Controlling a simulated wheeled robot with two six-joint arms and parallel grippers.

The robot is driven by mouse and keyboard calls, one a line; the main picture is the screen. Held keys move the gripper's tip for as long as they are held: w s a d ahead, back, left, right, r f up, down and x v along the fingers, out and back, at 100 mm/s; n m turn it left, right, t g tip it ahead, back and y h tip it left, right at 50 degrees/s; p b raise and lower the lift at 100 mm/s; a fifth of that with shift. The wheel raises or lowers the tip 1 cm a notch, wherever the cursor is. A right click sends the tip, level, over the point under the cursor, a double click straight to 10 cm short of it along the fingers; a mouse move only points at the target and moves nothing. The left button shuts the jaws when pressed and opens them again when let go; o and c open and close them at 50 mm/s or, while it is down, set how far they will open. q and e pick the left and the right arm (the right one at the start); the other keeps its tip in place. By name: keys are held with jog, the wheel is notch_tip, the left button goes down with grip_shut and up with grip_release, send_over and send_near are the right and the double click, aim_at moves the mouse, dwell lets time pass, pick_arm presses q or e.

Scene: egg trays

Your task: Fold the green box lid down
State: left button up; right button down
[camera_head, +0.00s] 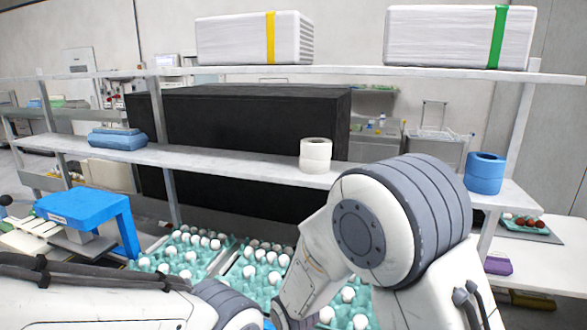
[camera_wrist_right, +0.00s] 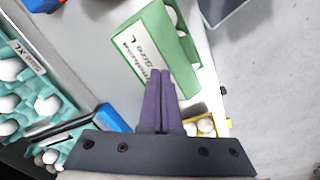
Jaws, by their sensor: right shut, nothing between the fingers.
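The green box (camera_wrist_right: 186,75) is in the right wrist view, above my gripper. Its lid (camera_wrist_right: 138,48) is a green-edged panel with a white label reading "Size L" and a partly covered word. White eggs show in the narrow opening along the box's right side, so the lid does not cover all of it. My right gripper (camera_wrist_right: 161,74) is shut and empty. Its fingertips overlap the lower end of the lid in the picture; I cannot tell whether they touch it. In the head view my arms fill the lower part, and neither gripper's fingers nor the green box can be made out.
A yellow box (camera_wrist_right: 222,124) with white eggs lies beside my fingers. Teal egg trays (camera_wrist_right: 27,78) are at left, with a blue object (camera_wrist_right: 112,117) near them. In the head view, a shelf (camera_head: 240,172) spans the bench, and a blue device (camera_head: 88,207) stands left.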

jog(key=shift+s+a+f+b, duration=0.1)
jog(key=shift+s+f+b, duration=0.15)
jog(key=shift+f+b, duration=0.4)
jog(key=shift+s+f+b, duration=0.2)
jog(key=shift+f+b, duration=0.25)
jog(key=shift+f, duration=0.4)
notch_tip(320, 180, up, 9)
jog(key=p, duration=0.8)
jog(key=shift+r, duration=0.2)
jog(key=s+d+r+b, duration=0.2)
jog(key=s+b, duration=0.2)
jog(key=s, duration=0.3)
jog(key=s+d+r+m+y+b, duration=0.1)
jog(key=s+d+r+b, duration=0.1)
jog(key=s, duration=0.5)
jog(key=r+b, duration=0.1)
jog(key=b, duration=0.1)
jog(key=shift+d+r+b, duration=0.3)
jog(key=shift+d+b, duration=0.1)
